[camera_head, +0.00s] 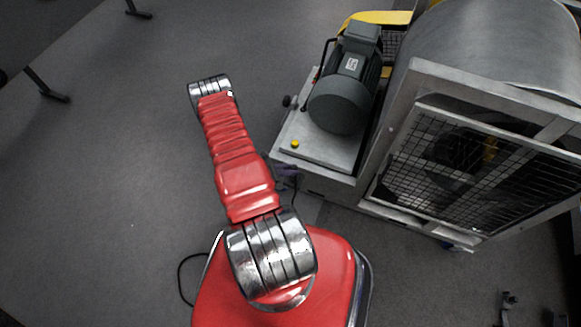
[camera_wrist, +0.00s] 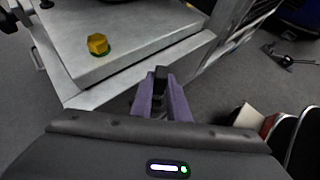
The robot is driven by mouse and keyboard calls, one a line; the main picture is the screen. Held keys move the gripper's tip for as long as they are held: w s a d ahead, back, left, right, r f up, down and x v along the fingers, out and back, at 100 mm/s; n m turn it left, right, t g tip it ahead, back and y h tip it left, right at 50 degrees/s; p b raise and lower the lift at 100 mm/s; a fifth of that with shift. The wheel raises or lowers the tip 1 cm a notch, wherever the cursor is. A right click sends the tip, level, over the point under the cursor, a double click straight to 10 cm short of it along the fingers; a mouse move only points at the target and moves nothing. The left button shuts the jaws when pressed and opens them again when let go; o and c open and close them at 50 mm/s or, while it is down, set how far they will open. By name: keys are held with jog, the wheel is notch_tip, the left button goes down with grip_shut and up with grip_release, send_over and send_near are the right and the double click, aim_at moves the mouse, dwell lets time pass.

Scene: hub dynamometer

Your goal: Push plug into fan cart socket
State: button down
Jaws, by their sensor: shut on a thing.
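The fan cart (camera_head: 310,150) stands right of my red arm, carrying a grey motor and a caged fan. In the wrist view, the bare metal deck of the cart (camera_wrist: 130,35) fills the upper left. My gripper (camera_wrist: 163,98) has purple fingers shut on the black plug (camera_wrist: 160,76), whose tip points away toward the cart's side. In the head view, my gripper (camera_head: 287,170) is partly hidden at the cart's near lower edge. The socket cannot be made out, and I cannot tell whether the plug touches it.
A yellow knob (camera_head: 295,144) sits on the deck corner; it also shows in the wrist view (camera_wrist: 98,43). The grey motor (camera_head: 345,85) and fan cage (camera_head: 480,165) rise beyond. A black cable (camera_head: 185,275) shows beside my base. The floor at left is open.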

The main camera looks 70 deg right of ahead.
jog(key=shift+f, duration=0.45)
jog(key=shift+f, duration=1.3)
dwell(1.5)
jog(key=c, duration=1.6)
grip_release()
jog(key=v, duration=1.4)
jog(key=shift+f, duration=0.1)
